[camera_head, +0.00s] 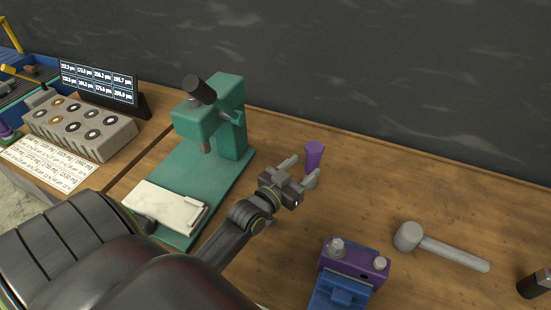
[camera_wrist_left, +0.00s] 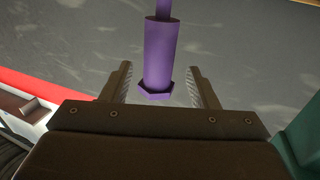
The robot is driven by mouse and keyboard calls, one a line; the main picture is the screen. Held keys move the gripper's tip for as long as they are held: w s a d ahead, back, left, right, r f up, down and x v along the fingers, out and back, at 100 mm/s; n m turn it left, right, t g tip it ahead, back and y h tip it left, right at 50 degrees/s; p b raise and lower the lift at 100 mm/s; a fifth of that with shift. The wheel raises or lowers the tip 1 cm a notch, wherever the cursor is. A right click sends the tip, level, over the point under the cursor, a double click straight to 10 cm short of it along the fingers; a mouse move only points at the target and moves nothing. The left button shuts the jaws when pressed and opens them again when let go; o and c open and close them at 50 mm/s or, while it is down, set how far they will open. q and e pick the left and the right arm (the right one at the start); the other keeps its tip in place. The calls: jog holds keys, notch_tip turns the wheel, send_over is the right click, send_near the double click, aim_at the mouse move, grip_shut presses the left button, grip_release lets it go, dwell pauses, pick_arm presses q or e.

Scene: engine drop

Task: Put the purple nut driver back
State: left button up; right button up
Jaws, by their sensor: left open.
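The purple nut driver (camera_head: 314,155) stands roughly upright above the wooden bench, right of the green press. My left gripper (camera_head: 301,172) reaches to it, and its fingers partly cover the driver's lower part. In the left wrist view, the nut driver (camera_wrist_left: 160,52) lies between the two spread fingers of the left gripper (camera_wrist_left: 162,85), with gaps on both sides. The left gripper is open and holds nothing. I cannot tell what the driver's lower end rests in. My right gripper is not in view.
The green press (camera_head: 215,125) stands left of my gripper. A purple and blue fixture (camera_head: 350,270) with metal knobs is at the front. A grey mallet (camera_head: 440,248) lies right. A grey block with several round parts (camera_head: 80,122) and a display (camera_head: 98,82) are far left.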

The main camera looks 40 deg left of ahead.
pick_arm(q)
jog(key=s+b, duration=0.2)
jog(key=s, duration=0.8)
jog(key=shift+s+a, duration=0.2)
jog(key=shift+a, duration=0.1)
jog(key=shift+r, duration=0.1)
